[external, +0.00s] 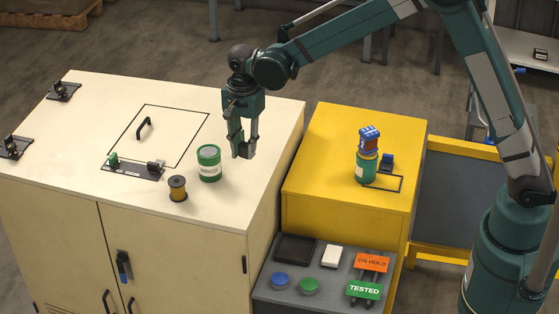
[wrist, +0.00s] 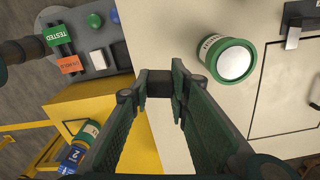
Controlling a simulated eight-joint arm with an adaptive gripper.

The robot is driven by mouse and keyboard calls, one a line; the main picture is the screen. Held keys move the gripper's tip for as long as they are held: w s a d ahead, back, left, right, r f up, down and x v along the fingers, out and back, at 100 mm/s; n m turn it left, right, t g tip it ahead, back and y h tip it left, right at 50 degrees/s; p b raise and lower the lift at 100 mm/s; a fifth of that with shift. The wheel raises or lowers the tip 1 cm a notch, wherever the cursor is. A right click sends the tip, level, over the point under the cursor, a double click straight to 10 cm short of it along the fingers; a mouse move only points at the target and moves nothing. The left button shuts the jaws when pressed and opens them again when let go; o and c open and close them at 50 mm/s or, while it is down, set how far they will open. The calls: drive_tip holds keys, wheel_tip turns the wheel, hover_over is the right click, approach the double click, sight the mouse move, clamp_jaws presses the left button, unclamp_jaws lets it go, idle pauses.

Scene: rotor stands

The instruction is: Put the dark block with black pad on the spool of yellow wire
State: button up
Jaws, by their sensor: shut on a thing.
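My gripper (external: 241,146) points down over the right part of the cream cabinet top. It is shut on the dark block (wrist: 158,86), which shows between the fingertips in the wrist view. The block is small and dark; I cannot make out its black pad. The spool of yellow wire (external: 178,188) stands upright near the cabinet's front edge, to the left of and nearer the camera than my gripper. Its top looks clear. I do not see the spool in the wrist view.
A green-and-white can (external: 209,163) stands between my gripper and the spool; it also shows in the wrist view (wrist: 228,58). A dark fixture plate (external: 132,172) lies left of the spool. The yellow cabinet (external: 320,180) carries another green can (external: 366,168) with blocks on it.

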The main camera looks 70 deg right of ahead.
drive_tip(key=w+a+r+n, duration=0.1)
drive_tip(key=w+a+r, duration=0.15)
drive_tip(key=w, duration=0.25)
drive_tip(key=w+a+r, duration=0.1)
drive_tip(key=w+a, duration=0.2)
drive_tip(key=w, duration=0.3)
wheel_tip(320, 180, up, 3)
drive_tip(key=n, duration=0.1)
hover_over(176, 181)
drive_tip(key=shift+s+b, duration=0.1)
drive_tip(key=shift+b, duration=0.35)
drive_tip(key=shift+f, duration=0.15)
drive_tip(key=shift+f, duration=3.05)
drive_tip(key=shift+f, duration=0.15)
drive_tip(key=shift+f+p, duration=0.35)
drive_tip(key=shift+f, duration=1.4)
drive_tip(key=shift+f, duration=0.15)
